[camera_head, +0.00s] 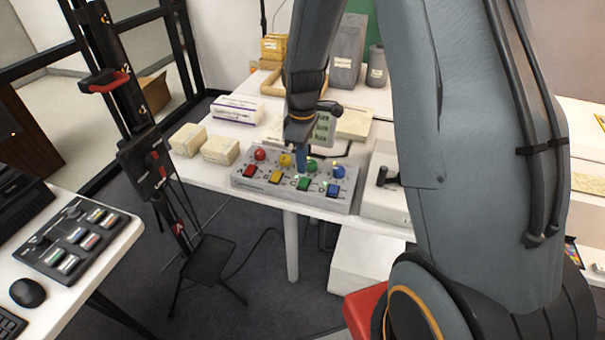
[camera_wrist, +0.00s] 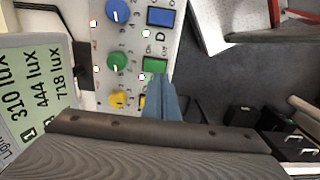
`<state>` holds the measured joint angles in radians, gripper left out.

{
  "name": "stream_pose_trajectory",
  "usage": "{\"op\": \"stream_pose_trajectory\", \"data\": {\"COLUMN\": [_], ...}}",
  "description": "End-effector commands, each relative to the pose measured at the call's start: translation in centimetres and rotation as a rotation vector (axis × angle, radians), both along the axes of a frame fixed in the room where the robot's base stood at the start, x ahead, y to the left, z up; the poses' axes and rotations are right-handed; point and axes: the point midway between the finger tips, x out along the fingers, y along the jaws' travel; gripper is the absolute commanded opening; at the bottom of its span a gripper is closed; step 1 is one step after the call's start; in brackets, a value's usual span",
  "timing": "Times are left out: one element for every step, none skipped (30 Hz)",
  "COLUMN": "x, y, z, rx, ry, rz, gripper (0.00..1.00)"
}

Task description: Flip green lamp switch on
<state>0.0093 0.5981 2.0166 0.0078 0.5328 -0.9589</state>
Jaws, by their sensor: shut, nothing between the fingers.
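A grey control panel (camera_head: 240,179) stands on the white table with a row of round knobs and square switches. The green switch (camera_head: 304,184) is at its front, with the green knob (camera_head: 312,165) behind it. In the wrist view the green switch (camera_wrist: 155,64) and green knob (camera_wrist: 116,62) lie just beyond my fingertips. My gripper (camera_head: 302,168) points down over the panel, shut and empty. Its blue fingers (camera_wrist: 158,88) end close to the green switch's near edge; I cannot tell whether they touch it. The switch's tilt is unclear.
Blue switch (camera_head: 333,189) and yellow switch (camera_head: 275,178) flank the green one closely. A light meter (camera_wrist: 35,90) showing 310, 444 and 718 lux stands behind the panel. Cartons (camera_head: 221,149) stand to the left and a white box (camera_head: 384,208) to the right.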

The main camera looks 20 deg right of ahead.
Motion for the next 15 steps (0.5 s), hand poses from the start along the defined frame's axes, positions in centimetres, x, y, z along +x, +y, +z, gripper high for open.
{"op": "stream_pose_trajectory", "data": {"x": [-0.2, -0.2, -0.1, -0.2, -0.2, -0.2, -0.1, 0.0, 0.0, 0.0, 0.1, 0.1, 0.2, 0.3, 0.4], "y": [0.0, 0.0, 0.0, 0.0, 0.0, 0.0, 0.0, 0.0, 0.0, 0.0, 0.0, -0.1, -0.2, -0.2, -0.3], "z": [-0.8, -1.4, -1.9, -2.3, -2.6, -3.1, -3.1, -3.0, -3.0, -3.0, -3.0, -3.0, -3.0, -2.9, -2.9], "rx": [0.000, 0.000, 0.000, 0.000, 0.000, 0.000, 0.000, 0.000, 0.000, 0.000, 0.000, 0.000, 0.000, 0.000, 0.000], "ry": [0.004, 0.005, 0.003, 0.004, 0.004, 0.002, 0.000, -0.001, -0.001, -0.001, -0.001, -0.001, -0.001, -0.001, -0.001], "rz": [0.000, 0.000, 0.000, 0.000, 0.000, 0.000, 0.000, 0.000, 0.000, 0.000, 0.000, 0.000, 0.000, 0.000, -0.001], "gripper": [0.00, 0.00, 0.00, 0.00, 0.00, 0.00, 0.00, 0.00, 0.00, 0.00, 0.00, 0.00, 0.00, 0.00, 0.00]}}
